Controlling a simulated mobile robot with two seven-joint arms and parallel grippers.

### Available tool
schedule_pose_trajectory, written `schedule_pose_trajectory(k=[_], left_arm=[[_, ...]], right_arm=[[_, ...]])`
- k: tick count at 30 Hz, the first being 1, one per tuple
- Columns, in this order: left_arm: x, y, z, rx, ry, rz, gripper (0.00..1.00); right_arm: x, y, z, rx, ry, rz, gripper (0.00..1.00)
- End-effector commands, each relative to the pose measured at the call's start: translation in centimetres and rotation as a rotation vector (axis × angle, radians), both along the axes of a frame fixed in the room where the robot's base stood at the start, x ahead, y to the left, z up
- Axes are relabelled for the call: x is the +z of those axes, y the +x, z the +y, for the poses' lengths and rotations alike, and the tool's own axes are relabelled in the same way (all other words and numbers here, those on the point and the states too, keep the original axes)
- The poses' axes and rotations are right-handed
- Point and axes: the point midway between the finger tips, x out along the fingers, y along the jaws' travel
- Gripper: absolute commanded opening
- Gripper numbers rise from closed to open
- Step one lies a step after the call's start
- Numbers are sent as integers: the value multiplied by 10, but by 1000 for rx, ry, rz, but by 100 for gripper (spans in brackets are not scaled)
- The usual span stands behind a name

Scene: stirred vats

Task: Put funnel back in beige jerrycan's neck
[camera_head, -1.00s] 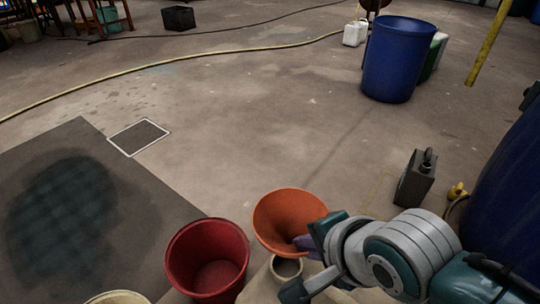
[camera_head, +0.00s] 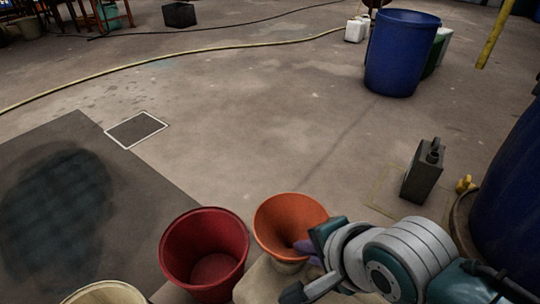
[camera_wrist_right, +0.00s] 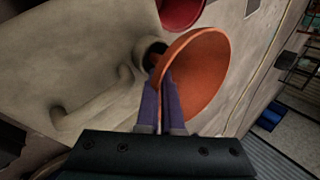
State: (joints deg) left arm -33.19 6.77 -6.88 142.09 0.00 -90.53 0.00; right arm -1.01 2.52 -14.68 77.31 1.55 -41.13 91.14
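The orange funnel (camera_head: 283,217) is held over the beige jerrycan (camera_head: 256,284), its wide mouth facing up in the head view. It also shows in the right wrist view (camera_wrist_right: 205,75), tilted relative to that camera. The jerrycan's neck (camera_wrist_right: 146,48) has a dark round opening. The funnel's narrow end is at this opening in the right wrist view; I cannot tell how far inside it is. My left gripper is not in view.
A red bucket (camera_head: 206,246) stands just left of the jerrycan, and a cream container rim (camera_head: 104,292) is at the bottom left. A dark grey can (camera_head: 423,172) and a large blue vat (camera_head: 512,185) are to the right. Open floor lies beyond.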

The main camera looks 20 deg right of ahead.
Motion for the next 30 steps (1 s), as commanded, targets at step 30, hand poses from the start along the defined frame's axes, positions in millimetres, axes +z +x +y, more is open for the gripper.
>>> schedule_pose_trajectory(k=[30], left_arm=[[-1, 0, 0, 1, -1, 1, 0]], right_arm=[[-7, 0, 0, -1, 1, -1, 0]])
